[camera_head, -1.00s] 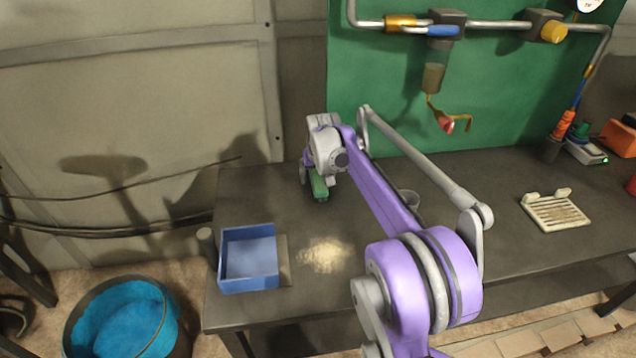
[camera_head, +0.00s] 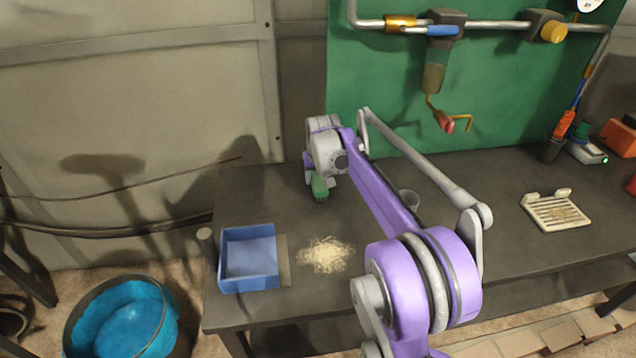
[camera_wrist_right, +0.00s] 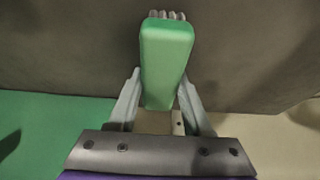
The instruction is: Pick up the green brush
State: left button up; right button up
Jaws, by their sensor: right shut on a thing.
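The green brush (camera_head: 320,186) is at the back of the dark table, under the end of my right arm. My right gripper (camera_head: 313,177) is shut on it. In the right wrist view the green brush (camera_wrist_right: 166,55) lies lengthwise between the two fingers of my right gripper (camera_wrist_right: 160,105), with pale grey bristles at its far end. I cannot tell whether the brush touches the table. My left gripper is not in view.
A blue tray (camera_head: 222,262) stands at the table's left front, beside a pile of pale shavings (camera_head: 326,255). A cup (camera_head: 411,199) is partly behind my arm. A white rack (camera_head: 556,212) is at the right. A blue-lined bin (camera_head: 130,318) stands on the floor.

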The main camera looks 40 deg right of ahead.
grip_shut()
notch_tip(320, 180, up, 10)
jog(key=shift+r+p, duration=0.25)
jog(key=shift+p, duration=0.45)
